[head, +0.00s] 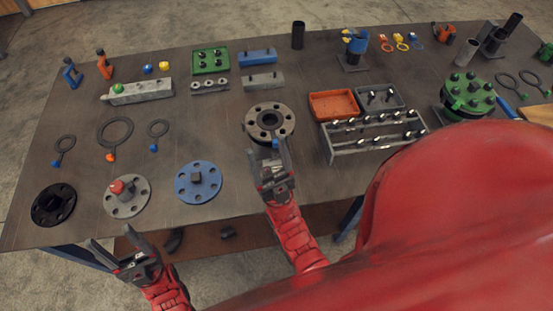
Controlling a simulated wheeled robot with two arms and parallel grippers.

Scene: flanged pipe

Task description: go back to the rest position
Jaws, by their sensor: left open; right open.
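My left gripper (112,241) is open and empty, low at the left, in front of the table's front edge. My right gripper (267,151) is open at the front of the grey flanged pipe (254,122). Its fingertips overlap the flange's near rim in the picture; I cannot tell whether they touch it. A small blue piece (276,143) shows by the right fingertip. Black (53,216), grey (127,208) and blue (198,170) flange discs lie on the table between the two grippers and to the left.
The dark table (220,130) holds a rack of bolts (345,150), an orange tray (333,98), a green flange (468,92) and several ring gaskets (115,131). My red body covers the lower right. Open floor lies left of the table.

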